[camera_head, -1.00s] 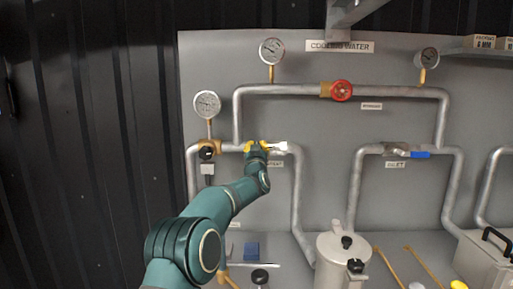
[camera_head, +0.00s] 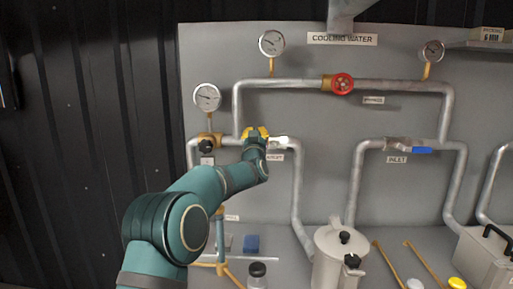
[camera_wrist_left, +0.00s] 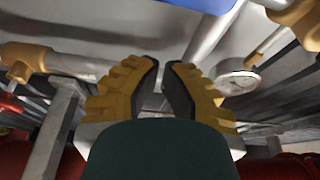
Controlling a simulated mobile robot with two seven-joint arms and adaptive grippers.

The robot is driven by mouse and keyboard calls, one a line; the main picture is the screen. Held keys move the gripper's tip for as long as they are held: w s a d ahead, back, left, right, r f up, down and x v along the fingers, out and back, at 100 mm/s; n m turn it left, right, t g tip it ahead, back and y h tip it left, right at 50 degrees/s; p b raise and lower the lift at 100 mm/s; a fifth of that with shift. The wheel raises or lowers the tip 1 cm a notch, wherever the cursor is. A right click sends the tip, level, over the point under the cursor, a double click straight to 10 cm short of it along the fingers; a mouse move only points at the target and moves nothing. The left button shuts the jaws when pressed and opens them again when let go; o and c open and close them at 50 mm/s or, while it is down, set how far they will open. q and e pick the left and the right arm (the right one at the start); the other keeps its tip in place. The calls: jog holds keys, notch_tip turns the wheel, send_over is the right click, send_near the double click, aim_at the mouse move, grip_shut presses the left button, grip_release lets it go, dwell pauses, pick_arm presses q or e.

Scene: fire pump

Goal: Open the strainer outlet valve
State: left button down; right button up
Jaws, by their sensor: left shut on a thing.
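The strainer outlet valve (camera_head: 278,141) sits on the left horizontal pipe above the "OUTLET" label (camera_head: 274,157). Only its pale right part shows; my gripper and wrist hide the rest. My left gripper (camera_head: 256,133) is at the valve's left side, its yellow fingers just above the pipe line. In the left wrist view, the yellow fingers with dark pads (camera_wrist_left: 165,70) are close together. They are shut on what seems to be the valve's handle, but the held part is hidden. The strainer (camera_head: 338,257) is a grey lidded pot on the bench. My right gripper is not in view.
The inlet valve (camera_head: 398,144) with a blue handle (camera_head: 421,150) is on the right pipe. A red handwheel (camera_head: 342,84) is on the upper bypass pipe. A gauge (camera_head: 207,97) stands above the left pipe. A jar (camera_head: 257,275) and blue block (camera_head: 252,243) are on the bench below.

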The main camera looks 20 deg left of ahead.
pick_arm(q)
jog(key=v, duration=0.7)
jog(key=shift+b, duration=0.3)
jog(key=shift+s+f, duration=0.1)
jog(key=shift+s, duration=0.05)
